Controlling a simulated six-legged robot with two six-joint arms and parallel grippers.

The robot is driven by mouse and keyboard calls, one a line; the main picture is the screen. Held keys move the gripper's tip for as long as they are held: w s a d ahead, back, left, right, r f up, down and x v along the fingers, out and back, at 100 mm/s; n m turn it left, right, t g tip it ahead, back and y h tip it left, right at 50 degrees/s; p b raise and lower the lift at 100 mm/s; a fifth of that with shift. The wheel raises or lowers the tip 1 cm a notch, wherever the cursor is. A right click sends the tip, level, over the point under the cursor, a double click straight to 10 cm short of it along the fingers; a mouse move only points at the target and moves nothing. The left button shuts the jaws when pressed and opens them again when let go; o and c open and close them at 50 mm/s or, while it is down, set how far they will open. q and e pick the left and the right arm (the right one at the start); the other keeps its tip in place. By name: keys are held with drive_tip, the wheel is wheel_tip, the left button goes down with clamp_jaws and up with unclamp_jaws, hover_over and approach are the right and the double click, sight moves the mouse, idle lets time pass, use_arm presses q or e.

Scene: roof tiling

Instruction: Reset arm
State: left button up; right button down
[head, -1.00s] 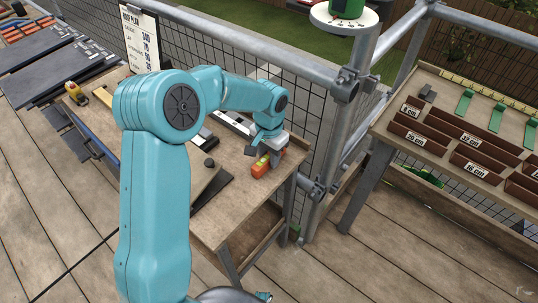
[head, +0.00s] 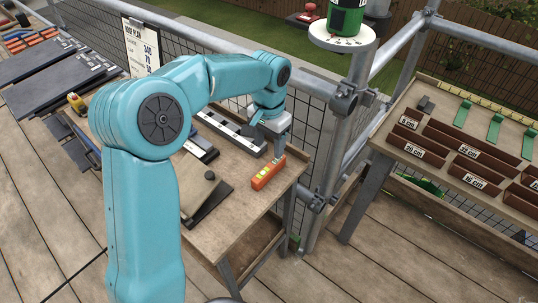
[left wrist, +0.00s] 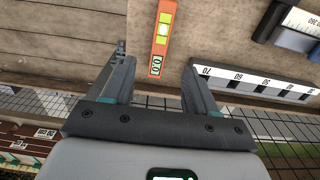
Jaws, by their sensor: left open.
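My left arm comes in from the left in the head view. Its gripper (head: 268,143) hangs above the back edge of the wooden workbench (head: 237,222). The left wrist view shows the two fingers (left wrist: 160,85) spread apart with nothing between them. An orange spirit level (head: 268,172) with a yellow-green vial lies on the bench, just in front of the gripper and apart from it. My right gripper is not in view.
A black-and-white ruler (head: 232,131) lies along the bench back. Metal railing and mesh stand behind; a green cylinder (head: 346,17) sits on a round white dial. A rack of labelled brown bins (head: 450,155) stands right.

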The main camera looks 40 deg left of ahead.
use_arm(q)
wheel_tip(320, 180, up, 2)
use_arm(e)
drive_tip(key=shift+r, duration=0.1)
use_arm(q)
drive_tip(key=shift+f, duration=0.1)
idle(0.5)
